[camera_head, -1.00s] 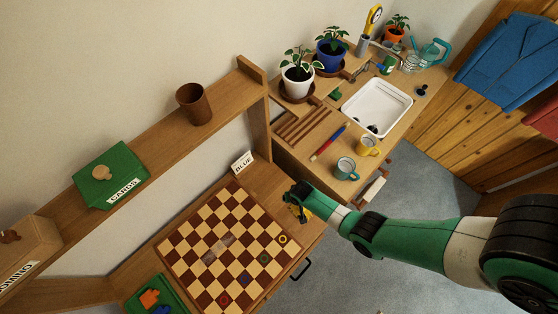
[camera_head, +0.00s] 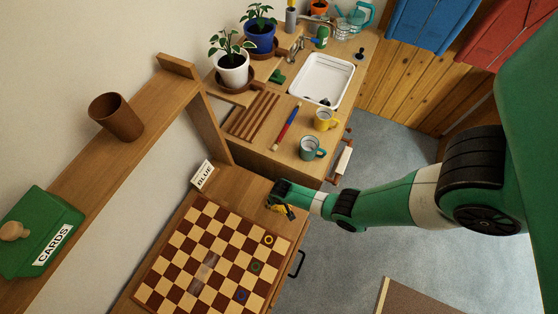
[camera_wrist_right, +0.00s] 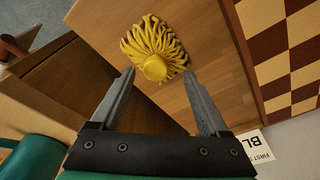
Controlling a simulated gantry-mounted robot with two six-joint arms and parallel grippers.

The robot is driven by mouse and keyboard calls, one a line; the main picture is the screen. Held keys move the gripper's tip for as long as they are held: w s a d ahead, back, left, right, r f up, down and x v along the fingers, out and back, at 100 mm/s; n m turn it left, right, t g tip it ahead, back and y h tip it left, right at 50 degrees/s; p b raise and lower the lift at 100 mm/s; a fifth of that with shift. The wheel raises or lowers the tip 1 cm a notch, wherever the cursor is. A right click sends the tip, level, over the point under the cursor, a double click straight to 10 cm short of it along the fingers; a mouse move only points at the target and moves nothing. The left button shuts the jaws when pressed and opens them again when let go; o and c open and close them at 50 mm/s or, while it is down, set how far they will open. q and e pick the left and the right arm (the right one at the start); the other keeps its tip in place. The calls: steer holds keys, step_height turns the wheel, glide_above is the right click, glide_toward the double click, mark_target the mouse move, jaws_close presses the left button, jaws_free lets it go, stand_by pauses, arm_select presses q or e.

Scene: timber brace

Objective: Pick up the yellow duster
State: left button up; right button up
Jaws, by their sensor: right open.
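The yellow duster (camera_wrist_right: 153,50) lies on the wooden table top beside the checkered board, with its strands fanned out around a round knob. In the head view only a bit of the duster (camera_head: 287,212) shows beside my right gripper (camera_head: 277,200), which hides the rest. In the right wrist view my right gripper (camera_wrist_right: 160,100) is open and empty. Its two fingertips point toward the duster, with wood showing between them and it. My left gripper is not in view.
The checkered board (camera_head: 210,255) with a few coloured rings lies next to the duster. A BLUE card (camera_head: 202,174) stands behind. The table's edge is close by.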

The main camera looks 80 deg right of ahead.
mark_target(281, 209)
steer(key=f+b, duration=0.1)
steer(key=f, duration=0.1)
steer(key=d+f+b, duration=0.1)
steer(key=f+b, duration=0.1)
steer(key=f, duration=0.1)
steer(key=shift+d, duration=0.15)
steer(key=shift+r, duration=0.1)
steer(key=shift+c, duration=0.3)
jaws_close()
